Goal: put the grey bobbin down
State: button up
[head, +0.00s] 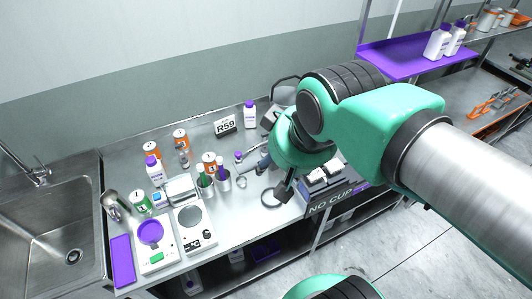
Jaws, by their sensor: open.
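My gripper (283,190) is over the right part of the steel worktop (238,208), mostly hidden under my green wrist. A dark finger shows pointing down, and the gripper is open. I cannot make out the grey bobbin for sure. A small grey-blue cylindrical shape (254,168) lies just left of my wrist, but I cannot tell whether it is the bobbin. A dark ring (270,197) lies on the worktop close by the finger. My arm hides what is directly beneath and behind the wrist.
Pots with tools (222,182), orange-labelled cans (180,138), white bottles (154,169) and scales (193,228) crowd the left and middle. An "R59" sign (225,126) stands at the back. A box-like tray (322,178) stands right of my gripper. A sink (45,225) is far left.

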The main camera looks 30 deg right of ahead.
jog(key=w+d+m+g, duration=0.2)
jog(key=w+d+m, duration=0.1)
jog(key=w, duration=1.1)
jog(key=m+g, duration=0.2)
jog(key=m, duration=0.2)
send_over(264, 134)
jog(key=s+a, duration=0.5)
jog(key=s, duration=0.1)
notch_tip(264, 134, down, 16)
jog(key=shift+m+g, duration=0.8)
jog(key=shift+m, duration=0.1)
jog(key=w+d+f, duration=0.1)
jog(key=w+f, duration=0.1)
jog(key=f, duration=0.2)
jog(key=w+d+f, duration=0.2)
jog(key=f, duration=0.2)
jog(key=w+d+f, duration=0.2)
jog(key=f, duration=0.3)
jog(key=shift+w+d, duration=0.1)
jog(key=shift+d, duration=0.05)
jog(key=shift+w+d+f, duration=0.1)
jog(key=shift+f, duration=0.15)
jog(key=shift+f+b, duration=0.6)
jog(key=shift+f, duration=3.7)
